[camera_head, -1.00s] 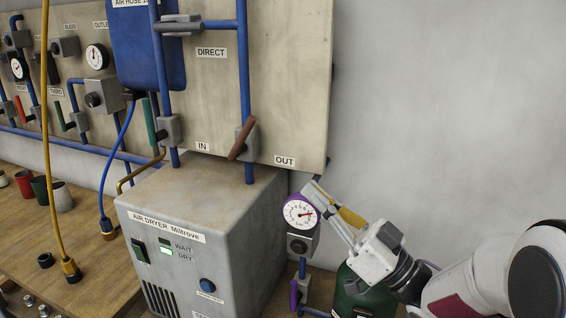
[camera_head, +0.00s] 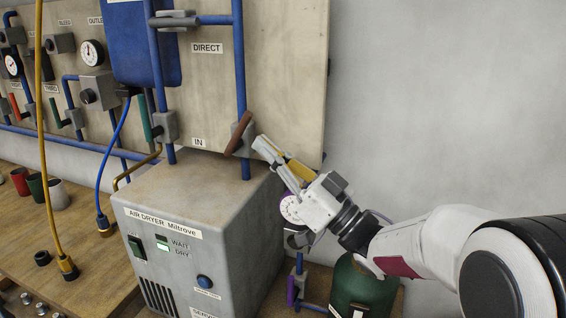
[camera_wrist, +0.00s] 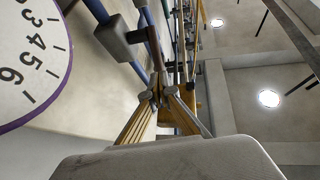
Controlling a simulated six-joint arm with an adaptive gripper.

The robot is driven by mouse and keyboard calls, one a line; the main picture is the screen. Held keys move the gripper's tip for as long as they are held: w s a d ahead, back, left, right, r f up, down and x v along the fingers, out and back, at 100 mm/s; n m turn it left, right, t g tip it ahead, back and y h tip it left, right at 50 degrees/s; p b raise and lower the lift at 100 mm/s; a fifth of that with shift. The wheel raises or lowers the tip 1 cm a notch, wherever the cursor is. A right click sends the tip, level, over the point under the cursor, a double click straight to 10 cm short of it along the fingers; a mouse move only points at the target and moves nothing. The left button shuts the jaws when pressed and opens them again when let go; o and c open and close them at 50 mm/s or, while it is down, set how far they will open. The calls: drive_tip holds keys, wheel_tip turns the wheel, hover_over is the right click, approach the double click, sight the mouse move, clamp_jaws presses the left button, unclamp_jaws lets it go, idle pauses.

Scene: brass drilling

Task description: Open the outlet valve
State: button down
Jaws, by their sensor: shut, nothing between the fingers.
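The valve with the brown-red handle (camera_head: 239,134) sits on the vertical blue pipe at the panel's lower right. Its handle is tilted, its upper end to the right. The OUT label beside it is hidden behind my gripper. My gripper (camera_head: 261,147) is shut and empty, its fingertips just right of the handle; whether they touch it cannot be told. In the wrist view, the grey valve body (camera_wrist: 117,38) and the handle (camera_wrist: 156,48) appear beyond my fingertips (camera_wrist: 160,92).
The air dryer (camera_head: 190,225) stands below the panel. The purple-rimmed gauge (camera_head: 290,212) is partly hidden behind my gripper; a green tank (camera_head: 360,290) stands below my arm. A second valve with a green handle (camera_head: 144,118) is left. The grey wall at right is clear.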

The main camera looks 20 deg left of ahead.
sight(243, 123)
drive_tip(key=shift+x, duration=1.3)
drive_tip(key=shift+a+r+g+h, duration=0.25)
drive_tip(key=shift+r+g+h, duration=0.15)
drive_tip(key=shift+r+h, duration=0.15)
drive_tip(key=shift+a+r+n+h, duration=0.35)
drive_tip(key=shift+r+n+h, duration=0.15)
drive_tip(key=shift+h, duration=0.35)
drive_tip(key=shift+a+r, duration=0.4)
drive_tip(key=shift+a, duration=0.4)
drive_tip(key=s+d, duration=0.2)
drive_tip(key=d, duration=1.1)
drive_tip(key=shift+s+d, duration=0.35)
drive_tip(key=shift+s, duration=0.05)
drive_tip(key=shift+f, duration=0.1)
